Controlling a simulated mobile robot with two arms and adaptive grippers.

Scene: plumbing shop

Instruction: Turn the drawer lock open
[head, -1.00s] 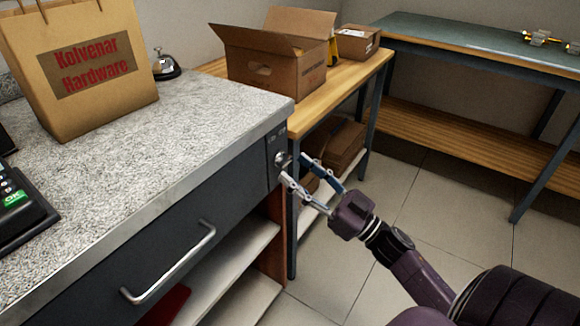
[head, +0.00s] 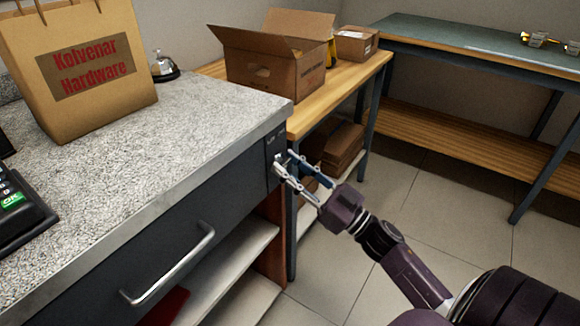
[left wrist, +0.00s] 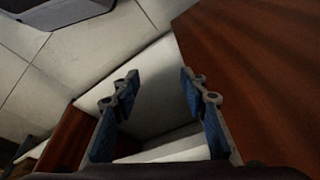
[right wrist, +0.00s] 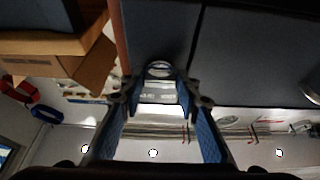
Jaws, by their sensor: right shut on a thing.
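The drawer lock (head: 278,158) is a small metal knob on the dark panel at the right end of the counter front. My right gripper (head: 284,160) is at the lock, its fingertips closed in on either side of it. In the right wrist view, the round metal face of the lock (right wrist: 159,68) shows between the fingertips. The gripper partly hides the lock in the head view. The dark drawer (head: 150,255) with its bar handle (head: 175,265) is closed. My left gripper (left wrist: 160,78) shows only in its own wrist view, with its fingers apart and nothing between them.
The speckled countertop (head: 200,130) carries a paper bag (head: 85,70), a bell (head: 163,66) and a card terminal (head: 20,205). Open shelves (head: 245,250) lie under the drawer. A wooden table (head: 345,85) with cardboard boxes stands just behind the lock. Floor to the right is clear.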

